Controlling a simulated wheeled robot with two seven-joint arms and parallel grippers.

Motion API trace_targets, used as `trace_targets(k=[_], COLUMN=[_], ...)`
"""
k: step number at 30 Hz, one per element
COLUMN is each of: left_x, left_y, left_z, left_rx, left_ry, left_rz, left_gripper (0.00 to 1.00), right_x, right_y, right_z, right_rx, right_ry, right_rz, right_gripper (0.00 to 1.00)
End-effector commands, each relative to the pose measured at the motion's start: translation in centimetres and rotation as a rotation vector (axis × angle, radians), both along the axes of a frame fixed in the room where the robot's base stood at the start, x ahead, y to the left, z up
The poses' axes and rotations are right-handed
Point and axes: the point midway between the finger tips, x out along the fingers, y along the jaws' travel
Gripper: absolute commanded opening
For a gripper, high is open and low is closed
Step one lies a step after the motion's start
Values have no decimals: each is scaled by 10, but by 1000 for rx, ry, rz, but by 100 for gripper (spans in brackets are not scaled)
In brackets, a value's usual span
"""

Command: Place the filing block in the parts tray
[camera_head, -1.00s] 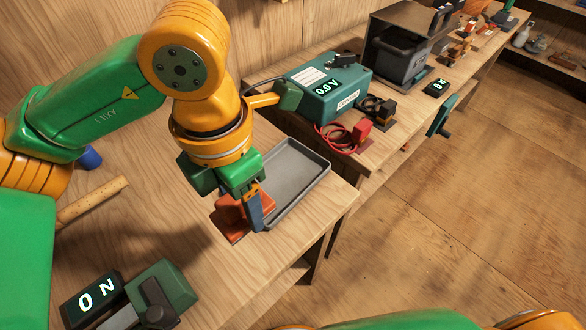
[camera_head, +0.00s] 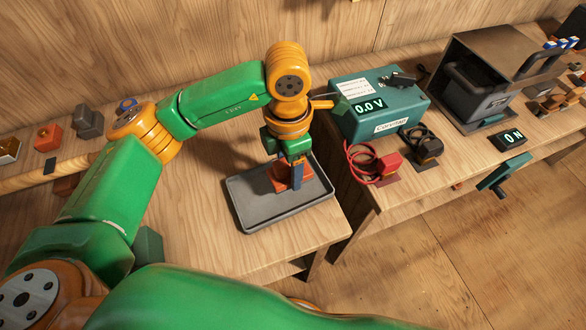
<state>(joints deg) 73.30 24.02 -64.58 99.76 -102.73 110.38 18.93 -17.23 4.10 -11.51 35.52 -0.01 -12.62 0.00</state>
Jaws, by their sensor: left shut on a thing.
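The grey parts tray (camera_head: 245,208) lies on the wooden bench near its front edge. My left gripper (camera_head: 290,178) points down over the tray, shut on the orange-red filing block (camera_head: 280,176). The block is within the tray's outline, towards its back right. I cannot tell whether it touches the tray floor. A finger with a blue face hides part of it. My right gripper is out of view.
A teal meter box (camera_head: 378,112) reading 0.0 V stands right of the tray, with a red clamp (camera_head: 389,163) and a black clamp (camera_head: 428,148) in front. A dark open-fronted housing (camera_head: 490,75) stands further right. Bare bench lies left of the tray.

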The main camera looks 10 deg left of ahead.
Motion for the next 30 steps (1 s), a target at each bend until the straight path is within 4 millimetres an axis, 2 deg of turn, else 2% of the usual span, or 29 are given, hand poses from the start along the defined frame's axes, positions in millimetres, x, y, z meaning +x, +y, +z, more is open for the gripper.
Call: trace_targets(k=[4,6,9,20,21,23,24,30], left_x=[12,11,12,12,12,12,12,12], left_y=[-3,-3,-3,-3,-3,-3,-3,-3], left_z=[-16,-29,-42,-50,-48,-48,-48,-47], left_rx=[1,1,-1,-2,-2,-2,-2,-2], left_ry=[3,3,-1,-3,-3,-3,-3,-3], left_rz=[2,-1,0,0,0,0,0,1], left_gripper=[0,0,0,0,73,89,92,92], right_x=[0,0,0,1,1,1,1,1], right_y=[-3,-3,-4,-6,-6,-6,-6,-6], right_z=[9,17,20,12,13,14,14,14], right_rx=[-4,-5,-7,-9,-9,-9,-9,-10], right_ry=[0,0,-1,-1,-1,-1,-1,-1], right_rz=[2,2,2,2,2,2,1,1], right_gripper=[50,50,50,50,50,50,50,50])
